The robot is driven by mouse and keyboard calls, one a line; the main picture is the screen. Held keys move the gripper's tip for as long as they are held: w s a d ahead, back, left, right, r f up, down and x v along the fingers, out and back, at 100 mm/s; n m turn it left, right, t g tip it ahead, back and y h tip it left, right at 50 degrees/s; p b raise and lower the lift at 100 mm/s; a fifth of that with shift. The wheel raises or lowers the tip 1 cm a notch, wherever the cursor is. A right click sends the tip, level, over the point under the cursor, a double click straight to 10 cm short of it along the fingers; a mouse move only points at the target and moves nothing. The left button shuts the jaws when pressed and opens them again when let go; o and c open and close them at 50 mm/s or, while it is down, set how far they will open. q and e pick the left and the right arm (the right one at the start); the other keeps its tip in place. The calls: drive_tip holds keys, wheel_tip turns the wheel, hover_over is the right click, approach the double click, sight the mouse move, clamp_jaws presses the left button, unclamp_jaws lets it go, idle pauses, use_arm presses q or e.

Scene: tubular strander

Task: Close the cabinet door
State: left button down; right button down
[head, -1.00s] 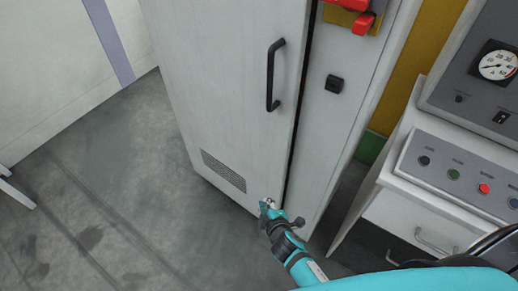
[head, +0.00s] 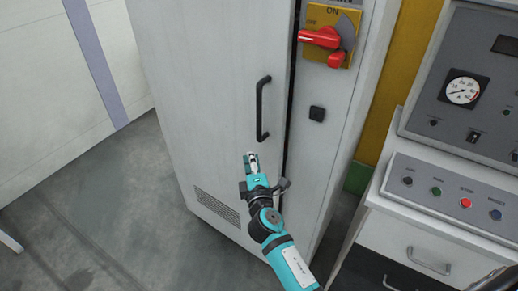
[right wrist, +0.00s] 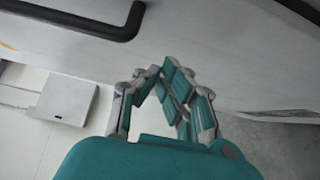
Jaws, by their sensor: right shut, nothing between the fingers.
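The cabinet door (head: 205,100) is a tall light-grey panel with a black bar handle (head: 262,110) near its right edge and a vent grille low down. A dark narrow gap runs between its right edge and the cabinet frame (head: 330,150), so the door looks slightly ajar. My right gripper (head: 251,160) is shut and empty, in front of the door just below the handle. Whether it touches the door is unclear. In the right wrist view, my fingers (right wrist: 165,85) come together near the pale door surface, with the black handle (right wrist: 75,15) at the upper left. My left gripper is out of view.
A control console (head: 440,190) with buttons and a gauge stands close on the right. Grey floor (head: 100,200) is clear on the left.

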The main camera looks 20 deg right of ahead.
sight(259, 151)
drive_tip(key=w+d+p, duration=0.1)
drive_tip(key=w+d, duration=0.2)
drive_tip(key=shift+d, duration=0.25)
drive_tip(key=shift+f, duration=0.1)
